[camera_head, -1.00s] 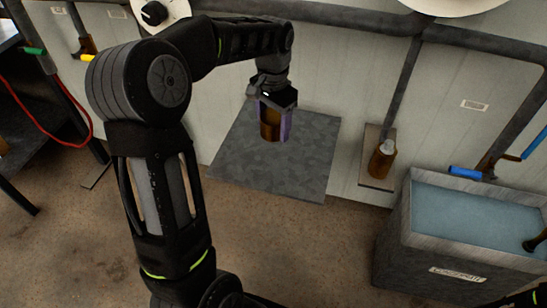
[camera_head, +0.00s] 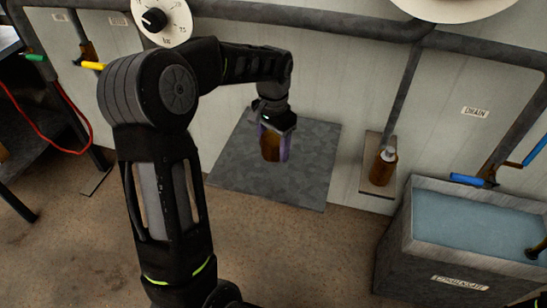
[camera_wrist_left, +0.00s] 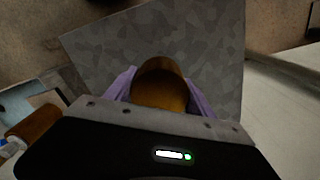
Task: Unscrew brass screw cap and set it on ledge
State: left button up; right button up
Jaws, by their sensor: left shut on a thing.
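The brass screw cap (camera_head: 270,147) is a brown-gold cylinder between the purple-sided fingers of my left gripper (camera_head: 273,148). The gripper is shut on it, pointing down over the grey mottled ledge (camera_head: 310,182). In the left wrist view the cap (camera_wrist_left: 160,85) sits between both fingers (camera_wrist_left: 160,95), with the ledge (camera_wrist_left: 205,50) behind it. I cannot tell whether the cap's lower end touches the ledge. My right gripper is not seen.
A brown fitting (camera_head: 381,170) with a pale top stands on a small plate at the foot of a pipe. A tank of bluish water (camera_head: 400,240) stands at the right. A white dial (camera_head: 163,20) is on the wall. The ledge's right part is bare.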

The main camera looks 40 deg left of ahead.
aim_at(273, 138)
pick_arm(q)
jog(key=shift+f+b, duration=0.35)
jog(key=shift+f, duration=2.1)
jog(key=shift+f, duration=0.2)
jog(key=o, duration=1.5)
jog(key=shift+o, duration=0.2)
jog(key=shift+r, duration=0.15)
notch_tip(273, 138, up, 12)
jog(key=shift+r+p, duration=0.1)
jog(key=shift+p, duration=0.7)
jog(key=shift+s, duration=0.1)
